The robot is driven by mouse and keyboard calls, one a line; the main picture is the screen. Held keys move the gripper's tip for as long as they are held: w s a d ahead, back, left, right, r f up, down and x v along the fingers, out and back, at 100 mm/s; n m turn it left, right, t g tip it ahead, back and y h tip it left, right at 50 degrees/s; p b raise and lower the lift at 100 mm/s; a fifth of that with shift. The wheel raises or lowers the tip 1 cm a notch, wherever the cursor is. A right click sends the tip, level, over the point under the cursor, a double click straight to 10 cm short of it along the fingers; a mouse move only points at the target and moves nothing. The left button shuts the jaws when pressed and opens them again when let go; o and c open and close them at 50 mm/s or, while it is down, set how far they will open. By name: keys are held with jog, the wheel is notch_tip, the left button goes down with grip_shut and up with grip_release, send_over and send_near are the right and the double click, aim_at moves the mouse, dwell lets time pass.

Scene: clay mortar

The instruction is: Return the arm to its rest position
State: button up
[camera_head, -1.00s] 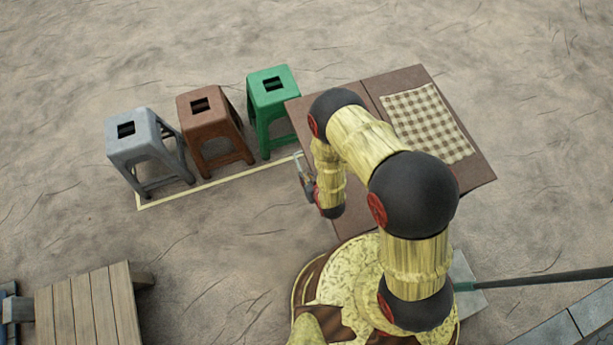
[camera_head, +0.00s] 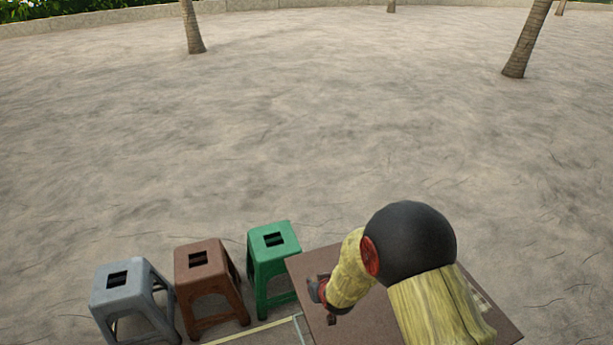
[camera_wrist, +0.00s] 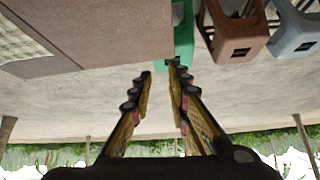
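My arm (camera_head: 415,245) is bent in the head view, with its black elbow joint above the brown table (camera_head: 375,325). The wrist end is at the left of the elbow, over the table, and the fingers are hard to make out there. In the wrist view my gripper (camera_wrist: 160,70) has its two fingers apart, with nothing between them. That view looks upside down, with the brown table (camera_wrist: 100,30) at upper left and trees at the bottom.
A grey stool (camera_head: 128,283), a brown stool (camera_head: 205,262) and a green stool (camera_head: 272,240) stand in a row left of the table. A checkered cloth (camera_wrist: 22,42) lies on the table. Open sand stretches beyond, with several tree trunks (camera_head: 192,28) far off.

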jog(key=s+d+r+m+h+b, duration=0.1)
jog(key=s+d+r+b, duration=0.3)
jog(key=r, duration=0.7)
jog(key=s+d+r+b, duration=0.1)
jog(key=s+d+r, duration=0.45)
jog(key=r, duration=0.55)
jog(key=s+d+r+g+b, duration=0.1)
jog(key=s+d+r+b, duration=0.1)
jog(key=s, duration=0.8)
jog(key=s+d+r+m+g+h+b, duration=0.1)
jog(key=s+d+r, duration=0.3)
jog(key=s, duration=0.6)
jog(key=shift+s+d+m+b, duration=0.15)
jog(key=shift+m+b, duration=0.15)
jog(key=shift+b, duration=0.25)
jog(key=shift+o, duration=0.2)
